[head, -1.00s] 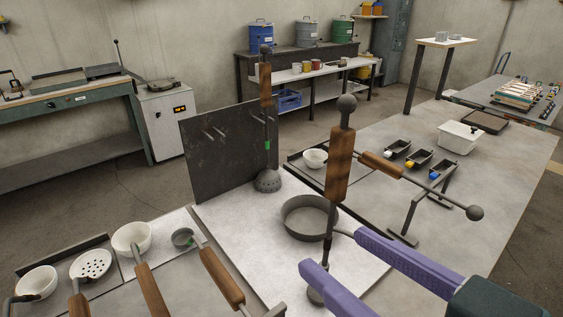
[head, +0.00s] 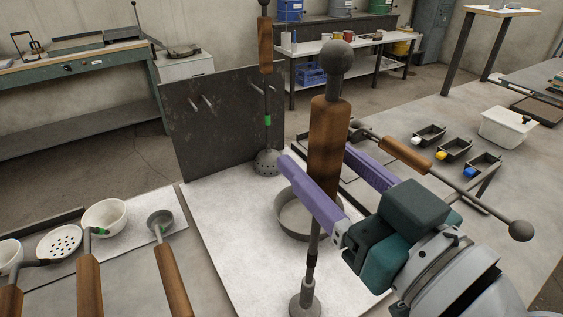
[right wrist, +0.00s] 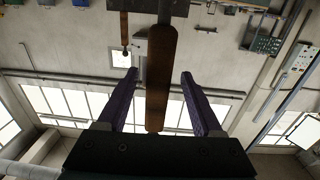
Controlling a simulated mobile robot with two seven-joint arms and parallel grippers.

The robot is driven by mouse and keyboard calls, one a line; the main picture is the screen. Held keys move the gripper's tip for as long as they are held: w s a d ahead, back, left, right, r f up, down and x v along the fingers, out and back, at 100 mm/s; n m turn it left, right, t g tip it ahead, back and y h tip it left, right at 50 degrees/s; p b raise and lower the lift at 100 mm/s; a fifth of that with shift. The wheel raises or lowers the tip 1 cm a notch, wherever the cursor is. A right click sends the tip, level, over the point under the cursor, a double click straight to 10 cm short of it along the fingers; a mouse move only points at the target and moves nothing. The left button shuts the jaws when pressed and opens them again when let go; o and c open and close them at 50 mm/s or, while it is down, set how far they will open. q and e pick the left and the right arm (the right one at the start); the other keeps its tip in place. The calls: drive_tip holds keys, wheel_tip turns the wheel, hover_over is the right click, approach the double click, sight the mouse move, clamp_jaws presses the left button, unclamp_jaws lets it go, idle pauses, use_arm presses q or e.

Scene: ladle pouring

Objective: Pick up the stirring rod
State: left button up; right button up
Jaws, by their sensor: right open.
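The stirring rod (head: 330,130) appears to be the upright rod with a brown wooden grip and a dark ball on top. It stands on a round metal foot (head: 306,306) in the head view. My right gripper (head: 317,157) is open, with its purple fingers on either side of the wooden grip at its lower part. In the right wrist view the wooden grip (right wrist: 160,75) lies between the two fingers, with a gap on each side. Contact is not visible. My left gripper is not in view.
A round grey pan (head: 292,218) stands just behind the rod. A second ball-ended rod (head: 450,180) lies slanted on a stand at the right. A perforated ladle (head: 267,160) hangs by a dark panel (head: 215,130). Bowls and wooden-handled ladles (head: 88,285) fill the front left.

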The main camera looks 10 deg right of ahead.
sight(307, 145)
drive_tip(key=x, duration=0.3)
drive_tip(key=shift+w, duration=0.25)
clamp_jaws()
idle(1.1)
drive_tip(key=shift+r, duration=0.15)
